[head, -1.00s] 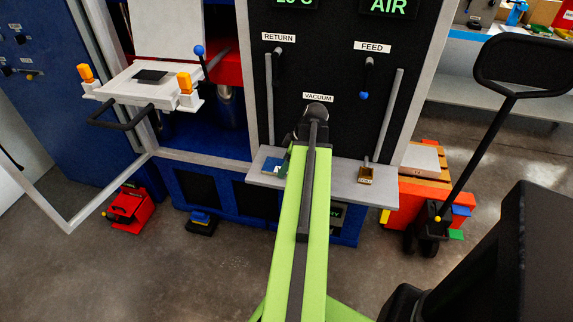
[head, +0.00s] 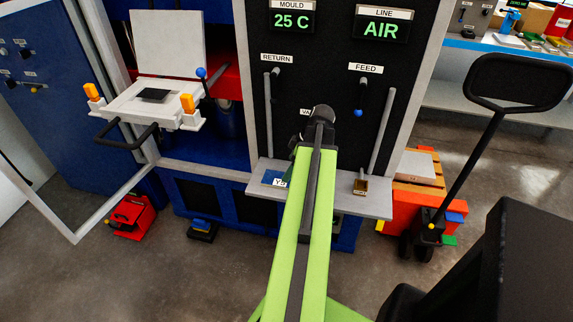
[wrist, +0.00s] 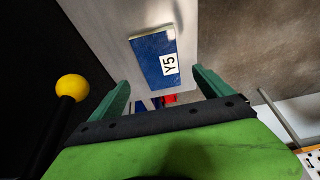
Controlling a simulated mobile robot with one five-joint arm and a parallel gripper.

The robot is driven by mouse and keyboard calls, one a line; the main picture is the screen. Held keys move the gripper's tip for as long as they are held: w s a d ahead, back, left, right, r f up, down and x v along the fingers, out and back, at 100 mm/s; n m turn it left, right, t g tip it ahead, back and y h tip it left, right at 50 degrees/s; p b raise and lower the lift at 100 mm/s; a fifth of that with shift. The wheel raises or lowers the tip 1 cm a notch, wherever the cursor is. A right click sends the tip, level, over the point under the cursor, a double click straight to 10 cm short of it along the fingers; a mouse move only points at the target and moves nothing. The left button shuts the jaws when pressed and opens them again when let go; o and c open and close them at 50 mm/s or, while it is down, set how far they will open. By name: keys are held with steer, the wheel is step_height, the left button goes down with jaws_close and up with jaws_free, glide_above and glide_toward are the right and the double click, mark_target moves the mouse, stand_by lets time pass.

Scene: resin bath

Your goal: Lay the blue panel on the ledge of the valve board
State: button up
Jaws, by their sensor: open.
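The blue panel (wrist: 152,58), with a white Y5 label, lies on the grey ledge (wrist: 105,22) of the valve board in the wrist view. In the head view the panel (head: 270,177) shows at the ledge's left end, just left of my arm, and the ledge (head: 345,201) runs along the foot of the black valve board (head: 330,78). My gripper (wrist: 162,88) is open, its two green fingers apart with nothing between them. The panel lies beyond the fingertips, clear of both. In the head view my arm hides part of the ledge and the VACUUM valve.
A yellow-knobbed black lever (wrist: 72,87) stands close by my left finger in the wrist view. A brass padlock-like piece (head: 360,187) is at the ledge's right. A white press tray (head: 140,105) juts out at left; a pallet truck handle (head: 520,82) rises at right.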

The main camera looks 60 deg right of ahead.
steer(key=p+v, duration=0.3)
steer(key=v, duration=0.2)
steer(key=shift+s+r, duration=0.1)
steer(key=shift+r, duration=0.2)
steer(key=w+a+f+m+g, duration=0.1)
steer(key=w+a+g, duration=0.2)
steer(key=w+a, duration=1.7)
steer(key=w+a+m, duration=0.1)
steer(key=w+a, duration=0.1)
steer(key=a, duration=1.4)
steer(key=w+a+m+g+h, duration=0.1)
steer(key=w+a, duration=0.1)
steer(key=a, duration=1.4)
steer(key=shift+w+f+m, duration=0.3)
steer(key=shift+w+f, duration=0.1)
steer(key=shift+f, duration=0.05)
